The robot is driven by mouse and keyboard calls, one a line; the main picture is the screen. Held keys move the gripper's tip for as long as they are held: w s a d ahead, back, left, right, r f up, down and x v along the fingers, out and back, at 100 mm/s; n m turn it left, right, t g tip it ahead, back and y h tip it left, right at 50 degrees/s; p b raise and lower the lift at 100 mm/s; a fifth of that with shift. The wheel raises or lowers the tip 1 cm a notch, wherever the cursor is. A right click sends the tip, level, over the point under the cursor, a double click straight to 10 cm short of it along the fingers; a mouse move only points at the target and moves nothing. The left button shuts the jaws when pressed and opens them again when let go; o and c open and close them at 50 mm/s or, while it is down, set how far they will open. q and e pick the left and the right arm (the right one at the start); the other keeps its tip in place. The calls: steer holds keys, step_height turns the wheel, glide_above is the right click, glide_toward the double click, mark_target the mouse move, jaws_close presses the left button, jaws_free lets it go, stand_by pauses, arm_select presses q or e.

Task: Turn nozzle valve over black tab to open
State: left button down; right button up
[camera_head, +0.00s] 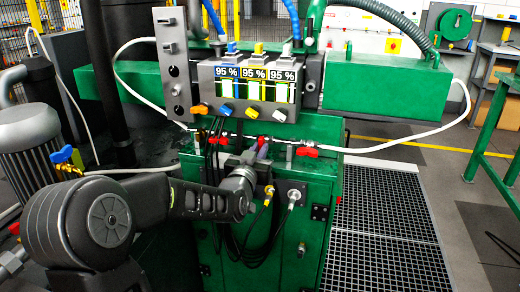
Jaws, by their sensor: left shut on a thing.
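My left arm comes in from the left, and my left gripper (256,160) is at the front of the green machine, below the panel with three gauges. It is shut on a small valve handle (263,147), whose red-purple part shows just above the fingertips. The fingers and wrist hide most of this handle, and I cannot make out a black tab. A red valve handle (307,152) sits to the right of the gripper on the same pipe row. Another red handle (202,136) sits to the left. My right gripper is not in view.
The gauge panel (252,64) reads 95 % three times, with coloured knobs below. White hoses and black cables hang close around the gripper. Two fittings (293,196) stick out below right. A floor grating (385,225) lies clear at the right. A green table frame (490,140) stands far right.

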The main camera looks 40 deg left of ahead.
arm_select(q)
steer(key=n+b, duration=0.3)
steer(key=n, duration=0.1)
steer(key=shift+n+b, duration=0.3)
steer(key=shift+b, duration=0.05)
stand_by(0.5)
